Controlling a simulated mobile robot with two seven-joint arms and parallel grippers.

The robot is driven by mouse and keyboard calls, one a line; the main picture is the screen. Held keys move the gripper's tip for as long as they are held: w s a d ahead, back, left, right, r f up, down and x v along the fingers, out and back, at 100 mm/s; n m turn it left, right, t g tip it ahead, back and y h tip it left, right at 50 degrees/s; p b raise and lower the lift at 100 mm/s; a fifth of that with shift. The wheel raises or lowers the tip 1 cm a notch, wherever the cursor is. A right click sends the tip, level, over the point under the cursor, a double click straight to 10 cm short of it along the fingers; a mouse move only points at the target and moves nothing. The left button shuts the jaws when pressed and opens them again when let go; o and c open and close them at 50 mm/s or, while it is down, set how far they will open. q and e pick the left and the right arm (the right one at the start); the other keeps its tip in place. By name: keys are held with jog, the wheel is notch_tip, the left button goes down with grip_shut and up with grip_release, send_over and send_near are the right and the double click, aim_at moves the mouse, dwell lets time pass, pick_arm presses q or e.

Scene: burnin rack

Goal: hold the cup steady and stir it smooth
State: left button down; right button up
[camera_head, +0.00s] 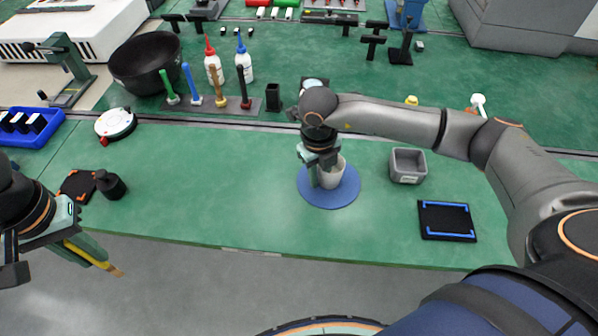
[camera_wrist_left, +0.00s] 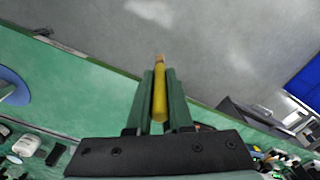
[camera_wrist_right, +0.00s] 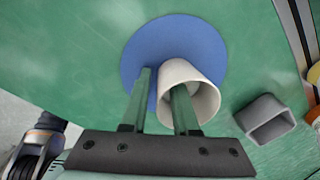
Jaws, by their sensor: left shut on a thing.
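The pale cup (camera_head: 333,173) stands upright on a round blue mat (camera_head: 318,196) on the green bench. My right gripper (camera_head: 322,176) is at the cup from above. In the right wrist view its fingers stand apart, one in the mouth of the cup (camera_wrist_right: 206,98) and one outside its wall, with a narrow gap visible at the outer finger. My left gripper (camera_head: 90,250) is shut on a yellow stick-like tool with a tan tip (camera_wrist_left: 160,98). It holds the tool in front of the bench edge at the left, far from the cup.
A grey square bin (camera_head: 408,166) and a black pad with blue corners (camera_head: 446,221) lie right of the mat. A rack of coloured-handled tools (camera_head: 215,104), two bottles and a black bowl (camera_head: 146,63) stand behind. The bench between is clear.

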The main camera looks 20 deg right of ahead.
grip_shut()
dwell(1.6)
jog(key=shift+o, duration=1.2)
grip_release()
